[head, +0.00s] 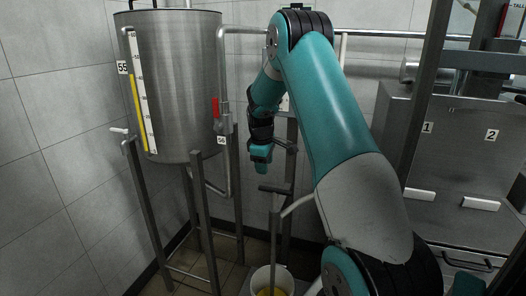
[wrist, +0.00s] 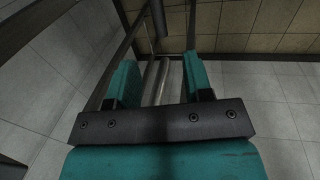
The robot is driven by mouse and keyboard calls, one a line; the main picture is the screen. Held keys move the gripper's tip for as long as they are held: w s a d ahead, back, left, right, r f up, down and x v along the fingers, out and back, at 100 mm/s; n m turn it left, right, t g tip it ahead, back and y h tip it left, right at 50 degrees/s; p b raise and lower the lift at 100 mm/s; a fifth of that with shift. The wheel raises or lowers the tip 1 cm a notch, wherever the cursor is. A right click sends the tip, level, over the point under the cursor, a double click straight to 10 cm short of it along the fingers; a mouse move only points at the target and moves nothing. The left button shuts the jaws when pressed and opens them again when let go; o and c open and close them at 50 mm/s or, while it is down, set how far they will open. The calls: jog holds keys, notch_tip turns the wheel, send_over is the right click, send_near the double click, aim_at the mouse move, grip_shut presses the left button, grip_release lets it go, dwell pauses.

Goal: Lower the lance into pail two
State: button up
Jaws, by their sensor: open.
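My gripper (head: 261,153) hangs in the middle of the head view, pointing down, above a dark crossbar handle (head: 275,189). In the wrist view my gripper (wrist: 161,72) has its two teal fingers apart. Pale metal tubes (wrist: 155,82) show between the fingers, but I cannot tell how far beyond them they are.
A steel tank (head: 180,85) on legs stands at left, with a yellow-marked gauge (head: 138,100) and a red valve handle (head: 215,107). Grey panels marked 1 (head: 427,128) and 2 (head: 491,134) stand at right. A post (head: 425,85) rises beside my arm.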

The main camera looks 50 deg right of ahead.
notch_tip(320, 180, up, 6)
jog(key=a, duration=0.1)
jog(key=shift+s+a+r, duration=0.15)
jog(key=shift+s, duration=0.1)
dwell(0.4)
jog(key=s+a+r+n+t+y, duration=0.1)
jog(key=s+a+r, duration=0.15)
jog(key=a, duration=1.05)
jog(key=s+a+r+n+y, duration=0.15)
jog(key=a+r, duration=0.25)
jog(key=a, duration=0.9)
jog(key=s+a+g+y, duration=0.1)
jog(key=s+a+y, duration=0.1)
jog(key=s+a, duration=0.6)
jog(key=s+a+r+y, duration=0.1)
jog(key=s+a, duration=0.7)
jog(key=s, duration=0.5)
jog(key=shift+s+a+g+y, duration=0.35)
jog(key=shift+s+g, duration=0.05)
